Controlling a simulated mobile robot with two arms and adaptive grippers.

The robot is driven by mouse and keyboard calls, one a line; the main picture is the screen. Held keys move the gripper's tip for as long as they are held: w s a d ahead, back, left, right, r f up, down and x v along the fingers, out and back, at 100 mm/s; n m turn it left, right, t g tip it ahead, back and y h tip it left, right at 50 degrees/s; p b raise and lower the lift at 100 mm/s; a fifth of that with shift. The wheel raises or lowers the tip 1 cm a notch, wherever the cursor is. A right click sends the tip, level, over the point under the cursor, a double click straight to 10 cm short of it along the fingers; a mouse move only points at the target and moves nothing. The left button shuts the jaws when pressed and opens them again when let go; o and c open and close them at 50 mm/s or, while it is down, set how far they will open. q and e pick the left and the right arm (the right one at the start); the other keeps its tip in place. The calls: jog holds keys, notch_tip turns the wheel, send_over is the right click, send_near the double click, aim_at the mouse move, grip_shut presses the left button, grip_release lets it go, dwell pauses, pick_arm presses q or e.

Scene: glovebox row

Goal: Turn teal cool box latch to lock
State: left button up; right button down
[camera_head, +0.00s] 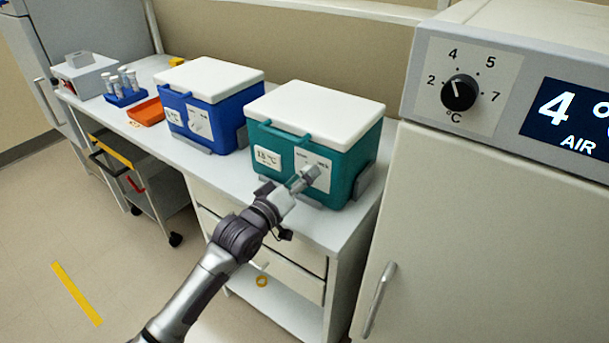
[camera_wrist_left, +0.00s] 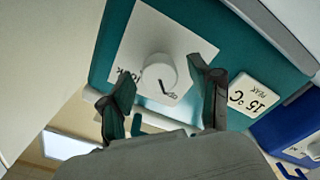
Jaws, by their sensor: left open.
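The teal cool box (camera_head: 352,165) with a white lid stands at the right end of the bench. Its front has a white latch plate (camera_wrist_left: 150,38) with a round pale knob (camera_wrist_left: 160,74). The left wrist view shows this plate upside down, with a dark mark at the knob and printed words on either side. My left gripper (camera_head: 300,183) is in front of the plate and covers most of the knob in the head view. In the left wrist view its fingers (camera_wrist_left: 158,95) are apart, on either side of the knob; I cannot tell whether they touch it. My right gripper is not in view.
A blue cool box (camera_head: 212,118) stands left of the teal one. An orange tray (camera_head: 147,112), a tube rack (camera_head: 125,97) and a grey device (camera_head: 84,75) are farther left. A fridge (camera_head: 480,200) with a dial closes off the right side.

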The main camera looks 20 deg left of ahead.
pick_arm(q)
jog(key=shift+w+d, duration=0.15)
jog(key=shift+w, duration=0.2)
jog(key=c, duration=1.1)
jog(key=shift+c, duration=0.2)
jog(key=shift+m, duration=0.3)
jog(key=shift+m+p, duration=2.75)
jog(key=shift+m, duration=5.85)
